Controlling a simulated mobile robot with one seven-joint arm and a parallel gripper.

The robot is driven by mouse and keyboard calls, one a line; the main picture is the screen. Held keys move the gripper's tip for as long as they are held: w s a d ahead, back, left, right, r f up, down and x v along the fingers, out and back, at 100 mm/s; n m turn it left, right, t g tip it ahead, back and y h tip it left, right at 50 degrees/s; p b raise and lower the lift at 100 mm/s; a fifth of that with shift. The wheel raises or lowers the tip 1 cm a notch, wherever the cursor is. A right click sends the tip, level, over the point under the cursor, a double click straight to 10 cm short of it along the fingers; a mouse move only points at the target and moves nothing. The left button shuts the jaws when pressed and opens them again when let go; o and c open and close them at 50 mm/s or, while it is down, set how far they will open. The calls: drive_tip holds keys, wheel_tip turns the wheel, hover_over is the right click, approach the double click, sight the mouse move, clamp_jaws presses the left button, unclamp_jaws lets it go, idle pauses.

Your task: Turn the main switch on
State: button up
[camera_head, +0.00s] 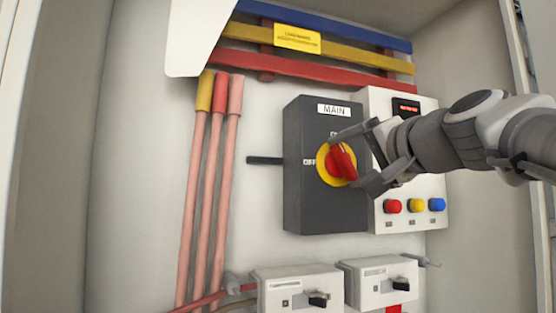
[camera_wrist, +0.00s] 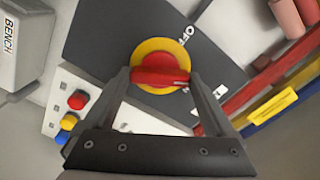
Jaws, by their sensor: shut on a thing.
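The main switch is a dark grey box (camera_head: 310,213) labelled MAIN, mounted on the back panel. Its red handle (camera_head: 343,162) sits on a round yellow plate (camera_head: 323,173). The handle is tilted, its upper end between the OFF mark on the left and a partly hidden mark at the top. My gripper (camera_head: 347,161) reaches in from the right and is shut on the handle. In the wrist view my gripper (camera_wrist: 160,77) has one finger at each end of the red handle (camera_wrist: 160,77), with the yellow plate (camera_wrist: 155,46) behind it.
A light control box (camera_head: 385,105) with red, yellow and blue buttons stands right of the switch, partly behind my gripper. Two white breakers (camera_head: 298,280) are below. Coloured busbars (camera_head: 345,74) run above, and vertical cables (camera_head: 200,190) on the left. A white flap (camera_head: 192,45) hangs top left.

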drive_tip(key=m+p, duration=0.1)
drive_tip(key=m, duration=0.5)
drive_tip(key=shift+f, duration=0.1)
idle(0.6)
drive_tip(key=o, duration=1.1)
drive_tip(key=shift+c, duration=0.2)
drive_tip(key=b+v, duration=0.1)
drive_tip(key=v, duration=1.6)
drive_tip(key=shift+s, duration=0.2)
